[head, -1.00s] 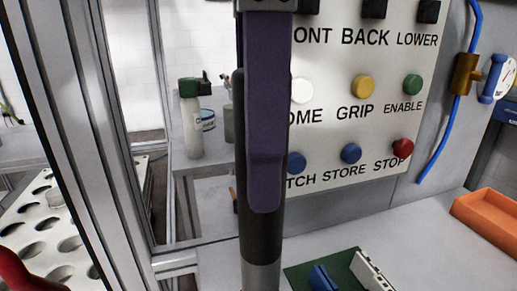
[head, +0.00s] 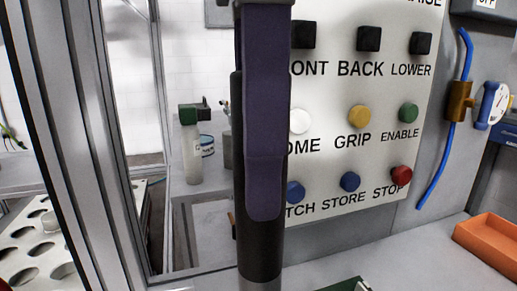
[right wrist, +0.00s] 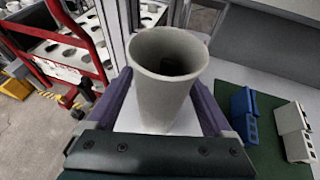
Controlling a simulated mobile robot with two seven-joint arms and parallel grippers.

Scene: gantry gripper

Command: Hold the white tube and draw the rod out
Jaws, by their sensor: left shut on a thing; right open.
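My left gripper (head: 262,205) hangs down in the middle of the head view, its purple finger against a dark upright rod (head: 259,245). It is shut on the rod, whose lower end is cut off by the picture edge. In the right wrist view the pale grey-white tube (right wrist: 167,95) stands with its round mouth showing and a dark hollow inside. No rod shows in its mouth. My right gripper (right wrist: 163,112) has its purple fingers on either side of the tube and is open. Whether the fingers touch it is not clear.
A button panel (head: 375,100) stands behind the left gripper. An orange tray (head: 487,243) lies at the right. A green mat (right wrist: 255,160) holds a blue block (right wrist: 245,115) and a grey block (right wrist: 294,130). A metal frame post (head: 75,130) rises at the left.

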